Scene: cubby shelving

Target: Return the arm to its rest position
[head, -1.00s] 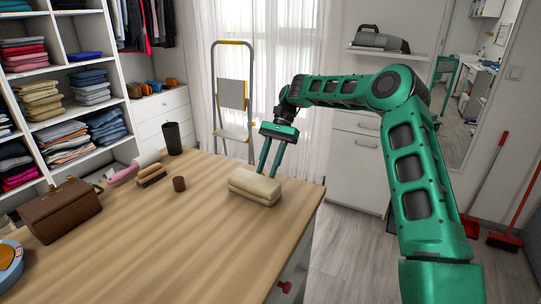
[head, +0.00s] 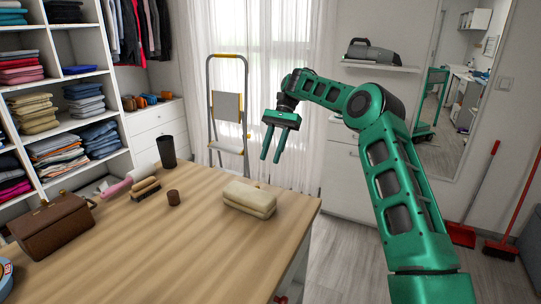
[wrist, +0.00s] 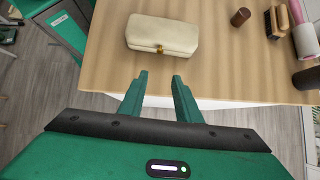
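My green gripper (head: 273,158) is raised in the air above the far right edge of the wooden table (head: 170,245). Its two fingers point down, spread apart, with nothing between them. The wrist view also shows the open, empty fingers (wrist: 158,84). A cream pouch-like case (head: 249,197) lies on the table below and to the left of the gripper, apart from it. In the wrist view the case (wrist: 162,34) shows a small gold clasp and lies beyond the fingertips.
On the table are a brown bag (head: 50,227), a brush (head: 145,188), a small brown cup (head: 173,198), a dark tall cup (head: 166,151) and a pink-handled roller (head: 117,187). A stepladder (head: 228,115) stands behind. Cubby shelves (head: 75,126) line the left.

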